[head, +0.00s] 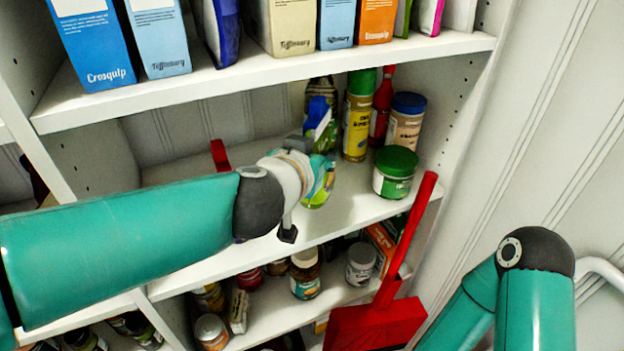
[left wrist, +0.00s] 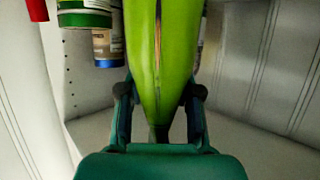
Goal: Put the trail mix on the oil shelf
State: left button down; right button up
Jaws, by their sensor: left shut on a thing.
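A bright green bag, apparently the trail mix (head: 321,186), is in my left gripper (head: 292,190), over the middle shelf in the head view. Much of it is hidden behind my wrist. In the left wrist view the green bag (left wrist: 158,60) stands between the two fingers, which press on its sides. The middle shelf (head: 345,212) holds a yellow bottle with a green cap (head: 356,128) and a red bottle (head: 381,108). I cannot tell whether the bag touches the shelf. My right gripper is out of view.
A green-lidded jar (head: 395,173) and a blue-lidded jar (head: 405,122) stand right of the bag. Boxes (head: 291,28) line the shelf above. Jars (head: 305,273) fill the shelf below. A red dustpan (head: 375,325) with a long handle rises at the right front.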

pick_arm(q)
jog(key=shift+f, duration=1.5)
notch_tip(320, 180, down, 2)
jog(key=shift+f+b, duration=0.25)
jog(key=shift+b, duration=0.55)
jog(key=shift+w+f, duration=0.15)
jog(key=shift+f, duration=0.05)
jog(key=c, duration=0.8)
grip_release()
jog(key=shift+o, duration=0.2)
jog(key=shift+r, duration=0.1)
